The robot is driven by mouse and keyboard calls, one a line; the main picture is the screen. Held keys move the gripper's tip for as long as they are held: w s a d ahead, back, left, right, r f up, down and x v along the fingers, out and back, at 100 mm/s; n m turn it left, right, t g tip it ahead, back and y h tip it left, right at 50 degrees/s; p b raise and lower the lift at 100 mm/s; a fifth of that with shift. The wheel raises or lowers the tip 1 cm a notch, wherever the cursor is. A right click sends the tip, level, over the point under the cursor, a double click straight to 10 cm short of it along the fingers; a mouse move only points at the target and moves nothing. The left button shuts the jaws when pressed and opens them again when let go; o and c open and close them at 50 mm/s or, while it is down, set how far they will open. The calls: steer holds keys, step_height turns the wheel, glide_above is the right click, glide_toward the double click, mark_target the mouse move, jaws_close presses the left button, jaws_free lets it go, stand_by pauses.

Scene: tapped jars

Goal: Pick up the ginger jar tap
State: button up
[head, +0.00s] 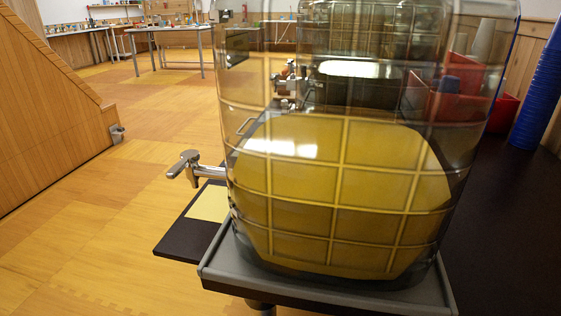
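A large clear glass jar (345,190) with a grid pattern fills the middle of the head view, and yellow shows through its lower part. It stands upright on a grey tray-like stand (330,297). A silver metal tap (190,168) sticks out from the jar's left side, with its lever pointing left. No label shows, so I cannot tell whether this is the ginger jar. Another metal fitting (288,88) shows through the glass, and I cannot tell exactly what it belongs to. My gripper is not in view.
A dark board (178,234) with a pale yellow patch (208,203) lies below the tap. Red bins (503,110) and stacked blue cups (540,95) stand at the right on a dark surface (510,220). Wooden floor (100,210) lies open at left, beside a slanted wooden panel (45,110).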

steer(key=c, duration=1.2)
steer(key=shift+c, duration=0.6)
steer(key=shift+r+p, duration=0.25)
steer(key=shift+p, duration=0.2)
